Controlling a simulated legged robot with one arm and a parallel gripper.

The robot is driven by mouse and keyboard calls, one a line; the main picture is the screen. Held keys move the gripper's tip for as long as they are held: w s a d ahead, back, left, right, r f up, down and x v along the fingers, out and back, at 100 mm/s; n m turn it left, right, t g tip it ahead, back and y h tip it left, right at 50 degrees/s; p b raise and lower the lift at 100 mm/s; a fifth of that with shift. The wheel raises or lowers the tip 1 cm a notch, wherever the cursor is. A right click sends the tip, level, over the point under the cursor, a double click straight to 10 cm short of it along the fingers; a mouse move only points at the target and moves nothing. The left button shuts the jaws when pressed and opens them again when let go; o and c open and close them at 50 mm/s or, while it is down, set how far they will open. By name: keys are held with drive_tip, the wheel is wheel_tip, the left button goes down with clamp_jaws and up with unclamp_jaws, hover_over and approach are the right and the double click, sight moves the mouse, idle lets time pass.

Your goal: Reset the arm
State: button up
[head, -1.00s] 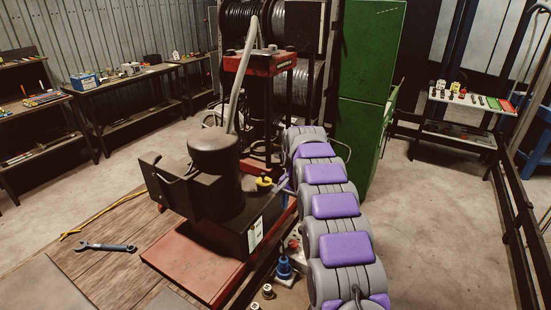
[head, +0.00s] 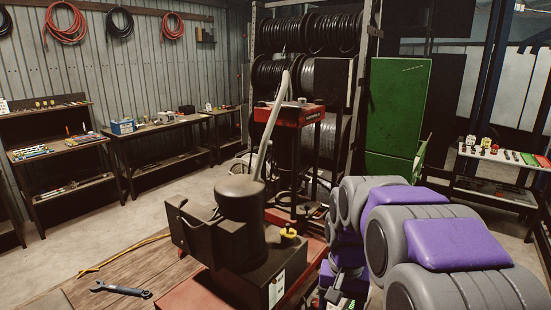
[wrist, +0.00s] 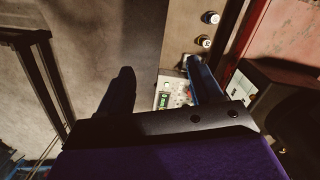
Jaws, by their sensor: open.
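My arm, grey with purple covers, is folded up at the lower right of the head view. My gripper shows in the wrist view (wrist: 162,82), pointing down, with its two dark fingers spread apart and nothing between them in its grip. Below it are bare grey floor and a small panel with green and red parts (wrist: 174,94), partly hidden by the right finger. The black hose crimper machine (head: 240,215) stands on a red base (head: 195,294), left of my arm.
A red-topped stand (head: 290,114), hose reels (head: 330,35) and a green cabinet (head: 397,105) stand behind. Two round fittings (wrist: 205,41) sit near the panel. Open floor lies at left.

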drive_tip(key=s+f+n+b, duration=0.1)
drive_tip(key=s+f, duration=0.2)
drive_tip(key=s, duration=1.1)
drive_tip(key=s+f+n+b, duration=0.1)
drive_tip(key=s+f+n, duration=0.1)
drive_tip(key=s, duration=1.2)
drive_tip(key=shift+d+f+g, duration=0.15)
drive_tip(key=shift+f+g, duration=0.25)
drive_tip(key=shift+f, duration=0.2)
